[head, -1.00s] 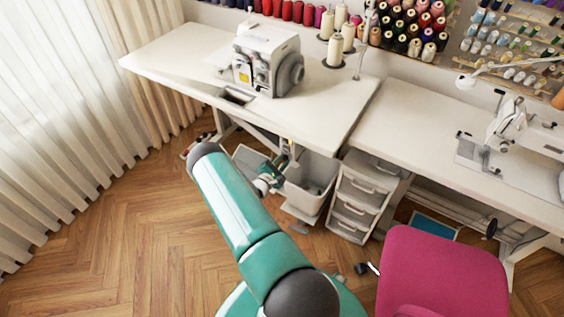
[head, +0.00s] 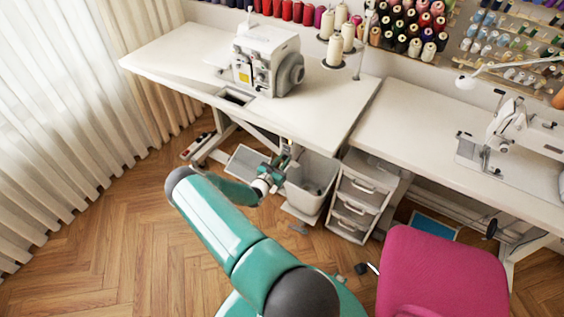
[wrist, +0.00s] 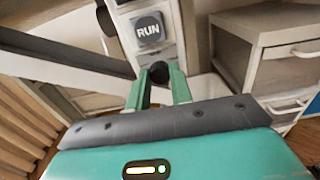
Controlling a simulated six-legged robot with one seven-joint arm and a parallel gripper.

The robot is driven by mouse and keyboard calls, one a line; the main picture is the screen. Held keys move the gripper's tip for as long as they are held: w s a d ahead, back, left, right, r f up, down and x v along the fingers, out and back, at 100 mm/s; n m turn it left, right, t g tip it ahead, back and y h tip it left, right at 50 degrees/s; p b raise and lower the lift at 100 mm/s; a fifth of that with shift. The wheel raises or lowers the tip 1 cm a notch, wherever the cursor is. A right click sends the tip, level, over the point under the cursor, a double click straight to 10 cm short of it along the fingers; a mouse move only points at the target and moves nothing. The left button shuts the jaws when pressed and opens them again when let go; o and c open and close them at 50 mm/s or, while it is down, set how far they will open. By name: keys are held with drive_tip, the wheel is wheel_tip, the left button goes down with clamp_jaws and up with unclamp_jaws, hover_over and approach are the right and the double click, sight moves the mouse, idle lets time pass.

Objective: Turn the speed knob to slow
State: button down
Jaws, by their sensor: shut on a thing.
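The speed knob (wrist: 159,72) is a small dark round knob on a pale control panel (wrist: 137,55), under a grey "RUN" label. In the wrist view my gripper (wrist: 159,76) has its two green fingers on either side of the knob and is shut on it. In the head view my gripper (head: 281,162) is low under the left table, beside the table leg, and too small there to show the knob. The knob's pointer and any slow mark cannot be made out.
The left table (head: 190,50) with a white overlock machine (head: 266,60) stands above my gripper. A grey bin (head: 307,185) and a drawer unit (head: 355,200) stand close to its right. A pink chair (head: 440,275) is at front right.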

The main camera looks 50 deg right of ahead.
idle(0.4)
drive_tip(key=c, duration=1.2)
unclamp_jaws()
drive_tip(key=shift+c, duration=0.2)
drive_tip(key=shift+a, duration=0.1)
drive_tip(key=s+a, duration=0.1)
drive_tip(key=a, duration=1.2)
drive_tip(key=shift+s+a, duration=0.15)
drive_tip(key=shift+a, duration=0.15)
drive_tip(key=a+r+m+g+y, duration=0.2)
drive_tip(key=a+r+m+y, duration=0.45)
drive_tip(key=r, duration=0.75)
drive_tip(key=a+r+m+g+y, duration=0.3)
drive_tip(key=a+r+m, duration=0.55)
drive_tip(key=r, duration=0.55)
drive_tip(key=s+a+r+m+t+y, duration=0.2)
drive_tip(key=s+a+r+t+y, duration=0.2)
drive_tip(key=a+r, duration=0.6)
drive_tip(key=s+a+r+m+t+y, duration=0.1)
drive_tip(key=s+a+r+t+y, duration=0.3)
drive_tip(key=s+a+r, duration=0.4)
wheel_tip(320, 180, up, 3)
drive_tip(key=shift+s+a+r+m+t, duration=0.2)
drive_tip(key=shift+s+a+m+t, duration=0.25)
drive_tip(key=shift+a, duration=0.45)
